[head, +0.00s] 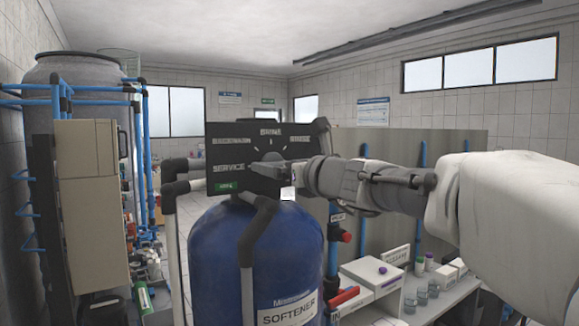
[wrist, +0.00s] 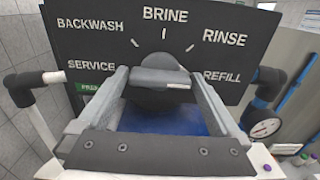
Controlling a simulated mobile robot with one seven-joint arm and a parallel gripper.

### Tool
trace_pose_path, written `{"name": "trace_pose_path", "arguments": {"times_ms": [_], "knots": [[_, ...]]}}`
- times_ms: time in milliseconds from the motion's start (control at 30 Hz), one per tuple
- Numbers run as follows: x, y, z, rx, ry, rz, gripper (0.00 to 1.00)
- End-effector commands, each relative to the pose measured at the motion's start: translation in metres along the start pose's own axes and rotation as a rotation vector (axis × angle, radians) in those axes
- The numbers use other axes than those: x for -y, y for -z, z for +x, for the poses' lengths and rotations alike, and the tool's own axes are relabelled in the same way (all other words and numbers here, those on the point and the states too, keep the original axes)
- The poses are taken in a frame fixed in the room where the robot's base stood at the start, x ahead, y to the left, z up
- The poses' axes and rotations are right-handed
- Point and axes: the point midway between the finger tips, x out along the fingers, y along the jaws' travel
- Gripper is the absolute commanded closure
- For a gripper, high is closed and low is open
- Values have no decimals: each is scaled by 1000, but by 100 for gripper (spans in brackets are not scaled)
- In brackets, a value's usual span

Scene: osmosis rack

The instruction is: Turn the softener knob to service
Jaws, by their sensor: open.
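The softener control panel (head: 240,140) is a black plate above the blue softener tank (head: 255,250). In the wrist view the panel (wrist: 105,45) reads BACKWASH, BRINE, RINSE, SERVICE and REFILL around a dark round knob (wrist: 155,100). A grey bar crosses the knob's face roughly level, with a pale mark on its right half, the REFILL side. SERVICE (wrist: 92,65) is at the left, above a green label. My gripper (wrist: 161,76) is open, one finger on each side of the bar; contact is unclear. In the head view my gripper (head: 280,167) is at the panel and largely hides the knob.
Dark elbows and pale pipes flank the panel, with a pressure gauge (wrist: 265,128) at the lower right. A bench with boxes and jars (head: 385,275) stands right of the tank. A beige cabinet (head: 92,205) and blue piping stand at the left.

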Motion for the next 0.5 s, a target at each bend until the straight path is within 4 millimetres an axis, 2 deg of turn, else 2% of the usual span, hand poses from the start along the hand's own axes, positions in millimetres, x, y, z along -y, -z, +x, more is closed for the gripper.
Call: {"name": "trace_pose_path", "arguments": {"times_ms": [167,500], "knots": [[0,0,0,0,0,0,0],[0,0,0,0,0,0,59]]}}
